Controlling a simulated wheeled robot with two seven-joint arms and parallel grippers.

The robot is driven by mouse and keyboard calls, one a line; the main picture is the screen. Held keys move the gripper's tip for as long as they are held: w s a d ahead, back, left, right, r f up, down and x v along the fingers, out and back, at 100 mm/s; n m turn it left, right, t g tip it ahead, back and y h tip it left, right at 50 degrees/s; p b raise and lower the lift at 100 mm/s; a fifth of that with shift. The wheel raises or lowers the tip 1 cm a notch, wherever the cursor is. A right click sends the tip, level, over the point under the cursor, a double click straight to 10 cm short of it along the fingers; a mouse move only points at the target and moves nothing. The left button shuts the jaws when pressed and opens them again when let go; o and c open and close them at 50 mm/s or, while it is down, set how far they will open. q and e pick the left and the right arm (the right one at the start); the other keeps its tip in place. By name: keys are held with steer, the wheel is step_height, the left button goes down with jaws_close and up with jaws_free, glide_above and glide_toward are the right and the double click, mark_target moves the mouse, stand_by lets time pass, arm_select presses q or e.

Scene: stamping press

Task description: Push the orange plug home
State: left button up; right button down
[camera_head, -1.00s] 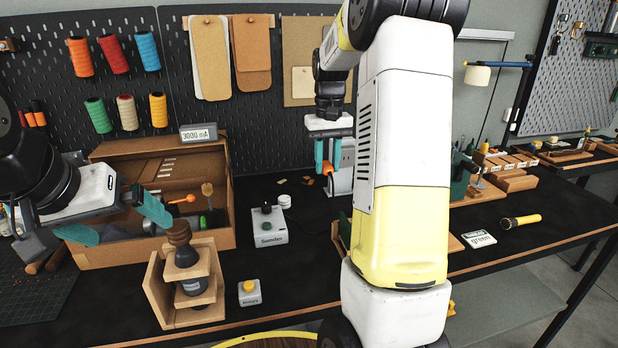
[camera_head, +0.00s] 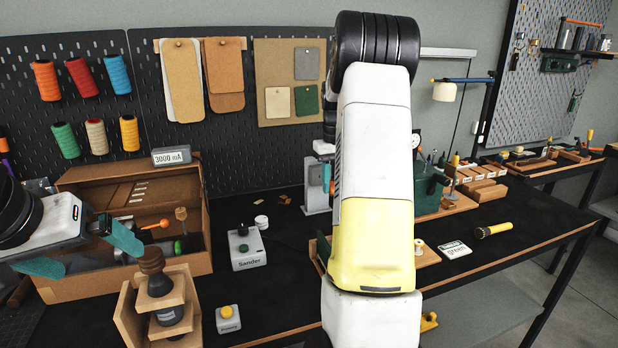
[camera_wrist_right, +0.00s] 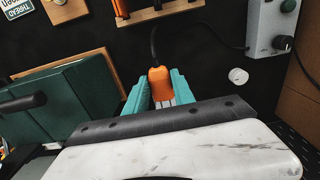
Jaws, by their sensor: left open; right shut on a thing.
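The orange plug (camera_wrist_right: 158,82) shows in the right wrist view between the two teal fingers of my right gripper (camera_wrist_right: 159,92), which is shut on it. Its metal prongs point toward the camera, and a black cable runs from its far end. In the head view my right arm hides most of this gripper and the plug. A grey upright box (camera_head: 316,188) stands on the bench just left of that arm; whether the plug touches it cannot be told. My left gripper (camera_head: 104,259) is open and empty, in front of the wooden box at left.
A Sander control box (camera_head: 246,248), a yellow-button box (camera_head: 228,318) and a wooden stand with a dark-handled stamp (camera_head: 160,290) are on the bench. A green machine (camera_head: 428,190) stands right of my arm.

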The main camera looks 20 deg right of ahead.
stand_by(0.5)
steer(key=shift+w+d, duration=0.1)
steer(key=shift+w, duration=1.5)
steer(key=shift+w, duration=0.1)
steer(key=shift+w, duration=0.65)
steer(key=shift+w, duration=0.25)
steer(key=shift+w+d, duration=0.1)
steer(key=shift+w, duration=0.2)
steer(key=c, duration=1)
jaws_free()
steer(key=shift+w, duration=0.1)
